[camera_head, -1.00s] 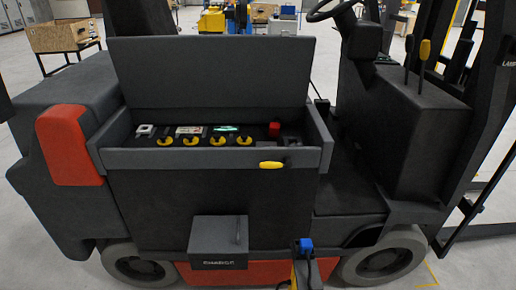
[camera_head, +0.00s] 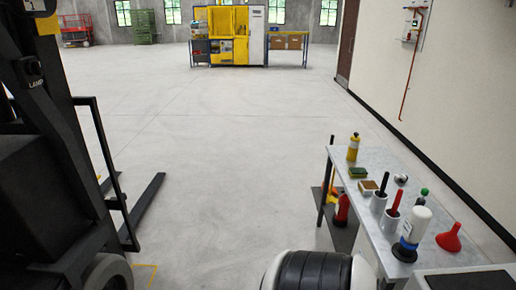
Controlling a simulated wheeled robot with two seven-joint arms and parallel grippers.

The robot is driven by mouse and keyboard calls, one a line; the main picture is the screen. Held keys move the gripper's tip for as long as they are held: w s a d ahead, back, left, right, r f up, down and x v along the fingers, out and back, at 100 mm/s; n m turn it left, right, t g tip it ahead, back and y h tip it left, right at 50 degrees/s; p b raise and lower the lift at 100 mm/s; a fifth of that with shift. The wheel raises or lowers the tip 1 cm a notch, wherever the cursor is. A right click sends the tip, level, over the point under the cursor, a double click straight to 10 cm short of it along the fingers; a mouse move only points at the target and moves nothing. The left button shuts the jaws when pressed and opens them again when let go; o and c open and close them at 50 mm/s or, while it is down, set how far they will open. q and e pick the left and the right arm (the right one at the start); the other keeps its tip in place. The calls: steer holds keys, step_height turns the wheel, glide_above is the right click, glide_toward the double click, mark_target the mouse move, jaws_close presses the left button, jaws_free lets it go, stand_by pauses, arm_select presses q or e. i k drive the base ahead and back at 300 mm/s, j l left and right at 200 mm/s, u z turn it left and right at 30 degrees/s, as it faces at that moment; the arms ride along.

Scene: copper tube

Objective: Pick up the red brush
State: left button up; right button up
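Neither of my grippers is in view.
The grey table (camera_head: 358,161) also holds a yellow bottle (camera_head: 353,149), a sponge (camera_head: 358,172), a white bottle (camera_head: 415,225) and a red funnel (camera_head: 449,239). A forklift (camera_head: 40,170) stands at the left. The floor (camera_head: 230,150) between is clear.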

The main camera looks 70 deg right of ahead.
mark_target(398, 199)
steer(key=z, duration=0.4)
steer(key=j+z, duration=0.1)
steer(key=z, duration=1.15)
steer(key=k+z, duration=0.1)
steer(key=z, duration=0.3)
steer(key=i+z, duration=0.2)
steer(key=z, duration=1.1)
steer(key=k+l+u, duration=0.1)
steer(key=l, duration=0.25)
steer(key=k+j+u, duration=0.15)
steer(key=j+u, duration=0.2)
steer(key=l+z, duration=0.1)
steer(key=z, duration=0.2)
steer(key=l+z, duration=0.15)
steer(key=z, duration=0.2)
